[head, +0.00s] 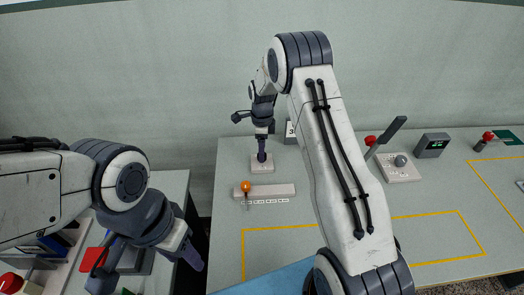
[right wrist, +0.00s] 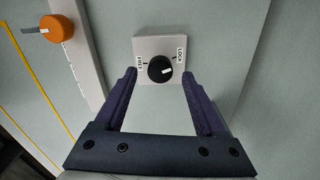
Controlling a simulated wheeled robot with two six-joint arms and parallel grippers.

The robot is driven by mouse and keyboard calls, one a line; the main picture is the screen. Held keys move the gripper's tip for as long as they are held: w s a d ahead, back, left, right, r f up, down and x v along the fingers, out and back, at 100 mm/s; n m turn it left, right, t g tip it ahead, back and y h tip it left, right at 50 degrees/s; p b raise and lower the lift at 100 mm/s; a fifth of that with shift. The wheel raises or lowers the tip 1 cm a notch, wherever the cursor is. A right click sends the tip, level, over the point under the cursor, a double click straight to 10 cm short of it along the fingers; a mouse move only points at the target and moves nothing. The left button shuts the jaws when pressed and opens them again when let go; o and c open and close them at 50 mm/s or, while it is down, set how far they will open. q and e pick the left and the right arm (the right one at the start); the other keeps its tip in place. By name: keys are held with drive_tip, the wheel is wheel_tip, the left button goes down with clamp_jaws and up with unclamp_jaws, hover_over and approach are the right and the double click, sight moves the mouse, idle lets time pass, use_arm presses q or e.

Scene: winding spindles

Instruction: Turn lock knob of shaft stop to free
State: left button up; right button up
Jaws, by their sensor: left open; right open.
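The lock knob (right wrist: 159,69) is a round black knob on a pale square plate (right wrist: 145,46), in the upper middle of the right wrist view. FREE is printed on the plate's left side and LOCK on its right. The knob's white mark points right, to the LOCK side. My right gripper (right wrist: 159,76) is open, its dark fingers on either side of the knob with gaps to both. In the head view, my right gripper (head: 262,154) is over the plate (head: 262,170) and hides the knob. My left gripper (head: 194,258) is low at the left, away from the knob.
A pale bar (head: 275,190) with an orange knob (head: 246,186) lies in front of the plate. At the right are a lever box (head: 400,175) and a dark display box (head: 432,146). The yellow-outlined table area in front looks clear where my right arm does not cover it.

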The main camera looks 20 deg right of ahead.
drive_tip(key=shift+f, duration=1.05)
drive_tip(key=shift+c, duration=0.4)
clamp_jaws()
